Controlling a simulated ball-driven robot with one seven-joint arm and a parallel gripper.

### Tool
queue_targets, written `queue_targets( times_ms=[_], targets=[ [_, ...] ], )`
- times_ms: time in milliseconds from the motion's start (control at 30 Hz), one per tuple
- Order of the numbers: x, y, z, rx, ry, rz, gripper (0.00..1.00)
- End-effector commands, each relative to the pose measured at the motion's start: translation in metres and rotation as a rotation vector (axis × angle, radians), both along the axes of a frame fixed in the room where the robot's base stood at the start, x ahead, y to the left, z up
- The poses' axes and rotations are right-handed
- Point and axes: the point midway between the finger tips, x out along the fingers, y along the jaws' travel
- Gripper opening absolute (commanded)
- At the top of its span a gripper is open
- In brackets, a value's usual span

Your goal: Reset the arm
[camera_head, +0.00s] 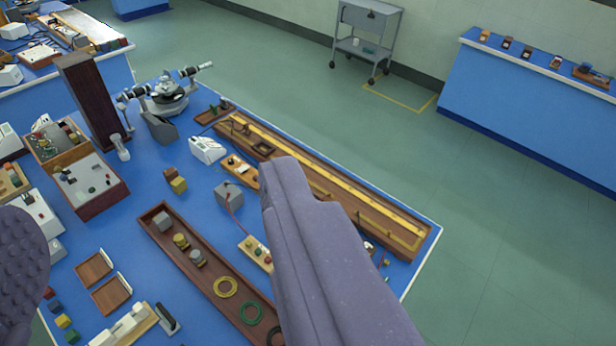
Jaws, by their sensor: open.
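My gripper (152,190) is open. One large purple-grey finger rises at the lower middle and the other, with a bumpy pad, shows at the left edge. Nothing is held between them. They appear above a blue bench (190,200) crowded with apparatus. The right finger hides part of a long wooden tray (160,240), which holds small weights and coloured rings, and part of a long wooden scale board (330,185).
A spectrometer (168,95) stands at the bench's far end, beside a tall dark wooden block (90,100). A grey trolley (366,35) stands by the wall. Another blue bench (540,100) is at the right. Green floor (480,230) is clear between the benches.

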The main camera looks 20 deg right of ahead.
Motion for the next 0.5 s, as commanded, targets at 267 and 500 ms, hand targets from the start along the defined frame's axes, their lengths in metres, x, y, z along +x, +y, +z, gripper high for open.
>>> queue_targets(
  times_ms=[267, 500],
  targets=[
    [0.001, 0.000, -0.042, 0.002, 0.001, 0.001, 0.68],
    [0.001, 0.000, -0.103, 0.002, 0.001, 0.001, 0.68]
  ],
)
